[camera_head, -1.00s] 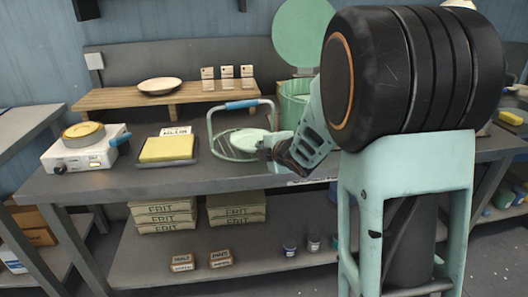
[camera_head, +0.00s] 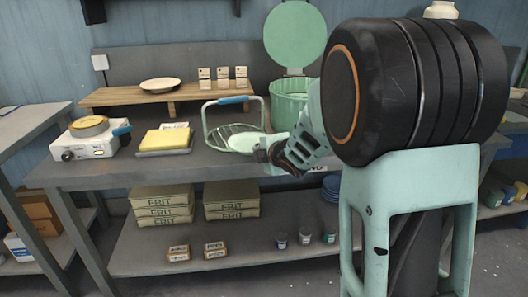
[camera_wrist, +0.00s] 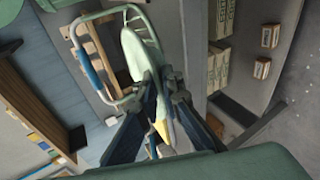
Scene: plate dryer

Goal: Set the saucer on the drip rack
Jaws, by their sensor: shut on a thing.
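The saucer (camera_head: 246,141) is a pale green disc at the front right of the drip rack in the head view. It also shows nearly edge-on in the wrist view (camera_wrist: 141,52). My gripper (camera_head: 266,152) is shut on its near edge; both fingers show in the wrist view (camera_wrist: 158,100). The drip rack (camera_head: 207,128) is a pale green wire frame with a blue-gripped handle on the bench. In the wrist view, the rack (camera_wrist: 68,30) lies behind the saucer. The saucer overlaps the rack in both views; I cannot tell whether they touch.
A yellow sponge (camera_head: 165,138) on a tray and a hotplate (camera_head: 85,148) stand left of the rack. A green bin (camera_head: 288,103) with a raised lid stands behind my gripper. A white plate (camera_head: 160,86) sits on a wooden shelf (camera_head: 120,97). Bare bench lies in front of the rack.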

